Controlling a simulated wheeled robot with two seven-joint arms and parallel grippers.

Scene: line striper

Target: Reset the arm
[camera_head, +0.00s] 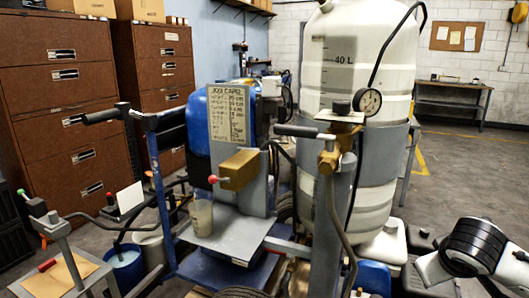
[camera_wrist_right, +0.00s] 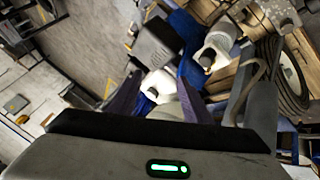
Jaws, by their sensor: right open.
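My right arm (camera_head: 480,246) comes in at the lower right of the head view, beside the line striper. Its gripper is not visible there. In the right wrist view my right gripper (camera_wrist_right: 160,88) shows its two dark fingers spread apart, with no object clearly held between them. Behind the fingers are white and blue parts and a wheel (camera_wrist_right: 290,78). My left arm and gripper are in neither view. The line striper has a large white tank (camera_head: 345,75), a pressure gauge (camera_head: 368,101), and a yellow box with a red-knobbed lever (camera_head: 238,169).
A clear cup (camera_head: 201,217) stands on the striper's grey shelf (camera_head: 232,236). A blue bucket (camera_head: 125,268) is at lower left. Brown drawer cabinets (camera_head: 60,110) line the left side. A workbench (camera_head: 453,104) stands at the back right, with open floor before it.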

